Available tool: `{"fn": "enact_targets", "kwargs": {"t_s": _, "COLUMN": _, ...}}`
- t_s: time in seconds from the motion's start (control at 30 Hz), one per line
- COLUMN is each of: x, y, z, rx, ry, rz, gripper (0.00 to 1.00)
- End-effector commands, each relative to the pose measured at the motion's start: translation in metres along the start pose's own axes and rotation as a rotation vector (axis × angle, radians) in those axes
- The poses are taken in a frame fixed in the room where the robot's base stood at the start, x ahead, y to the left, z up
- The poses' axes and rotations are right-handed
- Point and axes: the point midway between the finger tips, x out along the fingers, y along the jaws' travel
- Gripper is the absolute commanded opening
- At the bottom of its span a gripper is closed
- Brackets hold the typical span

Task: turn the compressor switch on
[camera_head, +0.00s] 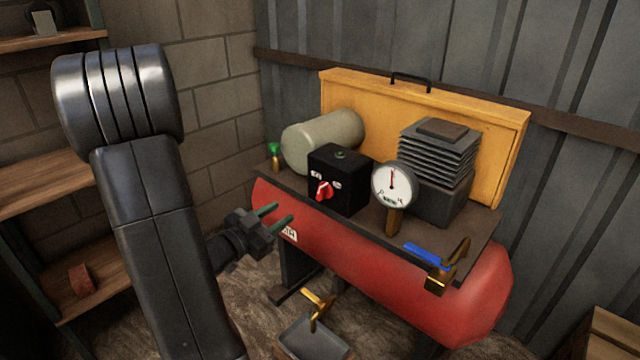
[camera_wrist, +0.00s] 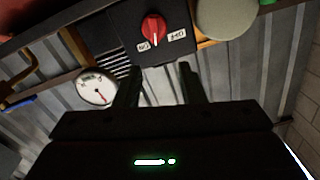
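The compressor switch is a red rotary knob (camera_head: 323,190) on the front of a black box (camera_head: 350,188) above the red tank. It also shows at the top of the wrist view (camera_wrist: 153,29), between two small white labels.
The red tank (camera_head: 400,285) carries a round gauge (camera_head: 392,186), a finned block (camera_head: 437,160), a grey-green cylinder (camera_head: 322,140) and a brass valve with a blue handle (camera_head: 428,256). Another brass valve (camera_head: 317,308) is below. Wooden shelves (camera_head: 45,185) stand at the left.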

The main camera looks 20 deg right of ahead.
Motion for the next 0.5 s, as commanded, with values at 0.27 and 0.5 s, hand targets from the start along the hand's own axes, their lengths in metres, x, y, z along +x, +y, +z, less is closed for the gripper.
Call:
{"fn": "enact_targets", "kwargs": {"t_s": 0.27, "x": 0.011, "y": 0.006, "z": 0.003, "rx": -0.001, "ry": 0.026, "rz": 0.053, "gripper": 0.36}}
{"fn": "enact_targets", "kwargs": {"t_s": 0.5, "x": 0.052, "y": 0.009, "z": 0.002, "rx": 0.000, "ry": 0.026, "rz": 0.054, "gripper": 0.36}}
